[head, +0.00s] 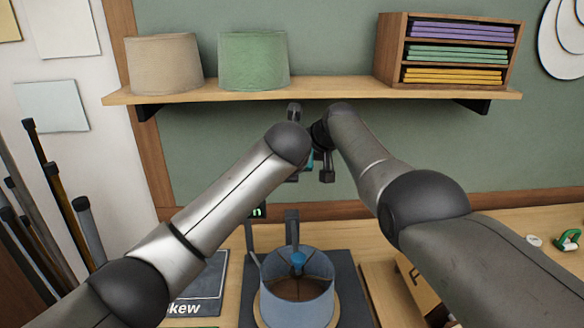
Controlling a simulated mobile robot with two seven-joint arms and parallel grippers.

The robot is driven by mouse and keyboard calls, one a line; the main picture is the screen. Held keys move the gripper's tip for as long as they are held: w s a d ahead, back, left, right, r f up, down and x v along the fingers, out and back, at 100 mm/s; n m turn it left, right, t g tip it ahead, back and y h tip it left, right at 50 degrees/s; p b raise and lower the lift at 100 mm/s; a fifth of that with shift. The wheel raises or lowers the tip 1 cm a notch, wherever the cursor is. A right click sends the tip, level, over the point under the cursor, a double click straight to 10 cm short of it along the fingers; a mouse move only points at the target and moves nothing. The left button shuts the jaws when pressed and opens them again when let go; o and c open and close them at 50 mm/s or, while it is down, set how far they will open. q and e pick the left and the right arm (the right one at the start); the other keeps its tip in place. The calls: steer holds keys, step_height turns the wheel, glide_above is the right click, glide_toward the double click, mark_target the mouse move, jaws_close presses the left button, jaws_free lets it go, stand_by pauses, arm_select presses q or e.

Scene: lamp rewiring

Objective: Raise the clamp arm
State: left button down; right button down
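A grey-blue lampshade drum (297,305) stands on a round wooden base on a dark mat in the bench's lower middle. A blue knob-like pad (298,260) sits inside its rim. A dark upright post (292,228) rises behind the drum, and a grey lever-like bar (252,243) stands at its left. I cannot tell which of these is the clamp arm. My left gripper (294,177) and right gripper (327,172) are close together above the post, below the shelf. The forearms largely hide them, and their fingers' opening is unclear. A small teal patch shows between them.
A wooden shelf (230,90) spans the wall, holding a beige shade (164,64), a green shade (254,60) and a sorter (392,52). A panel marked "skew" (196,290) lies left of the drum. A green-and-white item (568,240) lies far right. Rods lean at left.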

arm_select(q)
steer(key=shift+w+f, duration=0.1)
steer(key=shift+w, duration=0.25)
arm_select(e)
steer(key=c, duration=1.6)
jaws_free()
steer(key=shift+c, duration=2.3)
jaws_free()
steer(key=shift+d+r, duration=0.1)
steer(key=shift+r, duration=0.1)
